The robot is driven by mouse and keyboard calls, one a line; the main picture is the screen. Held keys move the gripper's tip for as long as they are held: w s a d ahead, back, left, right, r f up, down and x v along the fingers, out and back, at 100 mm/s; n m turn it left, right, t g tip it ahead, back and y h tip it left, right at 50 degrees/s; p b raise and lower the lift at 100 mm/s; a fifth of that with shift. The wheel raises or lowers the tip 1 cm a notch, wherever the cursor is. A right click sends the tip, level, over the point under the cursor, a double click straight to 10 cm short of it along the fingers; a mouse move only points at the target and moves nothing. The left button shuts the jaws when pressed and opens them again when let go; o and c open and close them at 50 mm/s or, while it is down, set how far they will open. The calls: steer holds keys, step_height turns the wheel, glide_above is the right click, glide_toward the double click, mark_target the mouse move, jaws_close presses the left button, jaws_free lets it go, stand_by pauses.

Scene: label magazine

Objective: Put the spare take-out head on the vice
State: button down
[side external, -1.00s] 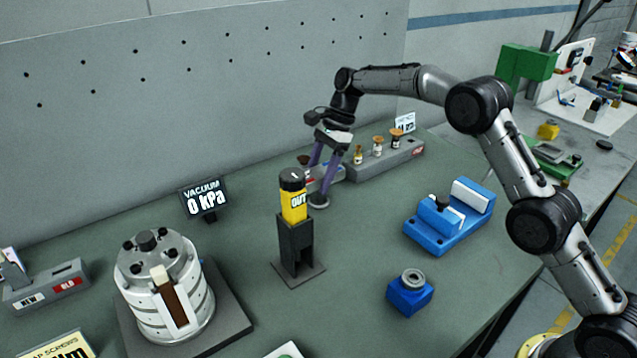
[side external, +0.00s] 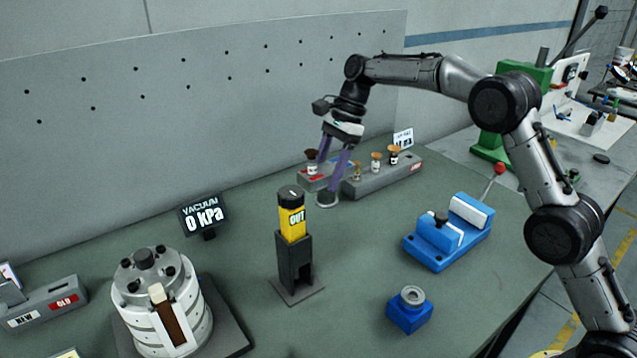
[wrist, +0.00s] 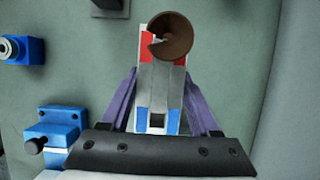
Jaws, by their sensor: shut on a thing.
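My gripper (side external: 325,176), with two purple fingers, is shut on the spare take-out head. In the wrist view the head (wrist: 158,85) is a long grey piece with red and blue edges between the fingers (wrist: 160,76). A brown cup with a notch (wrist: 172,38) shows at its far end. In the side view the head is small and partly hidden by the fingers; its brown cup (side external: 312,155) shows at the left. The blue vice (side external: 438,240) stands on the bench to the right, apart from the gripper. Part of it shows at the lower left of the wrist view (wrist: 60,115).
A grey rack (side external: 385,180) with several small brown-topped pieces stands right of the gripper. A black stand (side external: 294,262) with a yellow OUT bottle (side external: 291,222) is in front. A blue block with a ring (side external: 409,315) sits nearer. Bare bench lies between stand and vice.

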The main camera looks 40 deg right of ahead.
steer(key=s+d+r, duration=0.2)
steer(key=s+r, duration=0.4)
steer(key=s, duration=0.5)
steer(key=s+d+r+n+g+h, duration=0.2)
steer(key=s+d+n, duration=0.5)
steer(key=s+n, duration=0.3)
steer(key=s+d+r+n+g+h, duration=0.1)
steer(key=s+d+n+g+h, duration=0.1)
steer(key=s+d+n, duration=0.85)
steer(key=shift+w+d+f+m, duration=0.15)
steer(key=shift+w+f+m, duration=0.25)
steer(key=shift+w+f, duration=1.5)
steer(key=shift+w+d+f+m, duration=0.2)
steer(key=shift+w+f+m, duration=0.25)
steer(key=shift+w+f, duration=1.5)
steer(key=shift+w+d+f+m, duration=0.15)
steer(key=shift+w+f+m, duration=0.25)
steer(key=shift+w+f, duration=1.5)
steer(key=shift+s+f, duration=0.45)
steer(key=shift+f, duration=0.1)
